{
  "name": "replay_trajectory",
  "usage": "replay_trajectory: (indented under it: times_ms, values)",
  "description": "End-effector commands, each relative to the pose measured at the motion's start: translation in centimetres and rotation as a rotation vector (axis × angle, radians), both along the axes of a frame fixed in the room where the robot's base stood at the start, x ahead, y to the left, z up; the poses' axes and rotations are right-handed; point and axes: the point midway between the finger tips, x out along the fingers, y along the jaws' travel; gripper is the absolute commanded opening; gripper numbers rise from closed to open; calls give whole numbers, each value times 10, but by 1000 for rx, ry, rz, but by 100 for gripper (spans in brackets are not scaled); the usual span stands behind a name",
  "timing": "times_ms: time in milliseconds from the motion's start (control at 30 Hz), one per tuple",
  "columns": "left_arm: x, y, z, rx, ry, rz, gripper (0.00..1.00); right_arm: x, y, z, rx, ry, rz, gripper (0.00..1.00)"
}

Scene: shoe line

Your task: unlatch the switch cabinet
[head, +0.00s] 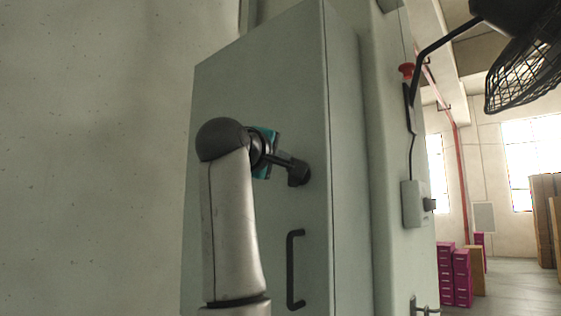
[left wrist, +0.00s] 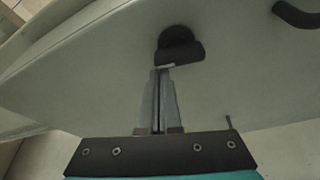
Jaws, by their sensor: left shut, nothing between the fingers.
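The grey-green switch cabinet (head: 262,80) stands in front of me with its door closed. A black latch knob (head: 299,175) sits on the door near its right edge, above a black bar handle (head: 292,270). My left gripper (head: 286,163) is at the latch knob, its fingers shut with nothing between them. In the left wrist view the fingertips (left wrist: 162,70) are together right at the lower edge of the latch knob (left wrist: 180,46); I cannot tell whether they touch it. The handle (left wrist: 297,15) shows at the top right there. My right gripper is in neither view.
A bare concrete wall (head: 90,150) is at the left. A grey column with a red button (head: 406,70) and a switch box (head: 412,204) stands right of the cabinet. A caged fan (head: 525,70) hangs at the upper right. Magenta boxes (head: 461,278) stand farther back.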

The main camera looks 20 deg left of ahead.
Motion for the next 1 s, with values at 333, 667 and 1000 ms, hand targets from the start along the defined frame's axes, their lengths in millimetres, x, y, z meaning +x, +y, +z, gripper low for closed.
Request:
replay_trajectory:
  times_ms: [333, 667, 1000]
  values:
    - [-2, -8, -2, 271, -96, 0, 0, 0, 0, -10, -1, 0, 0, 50]
    - [-5, -16, -3, 568, -202, 0, 0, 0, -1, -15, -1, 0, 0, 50]
    - [-7, -23, -7, 868, -309, -1, 0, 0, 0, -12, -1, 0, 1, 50]
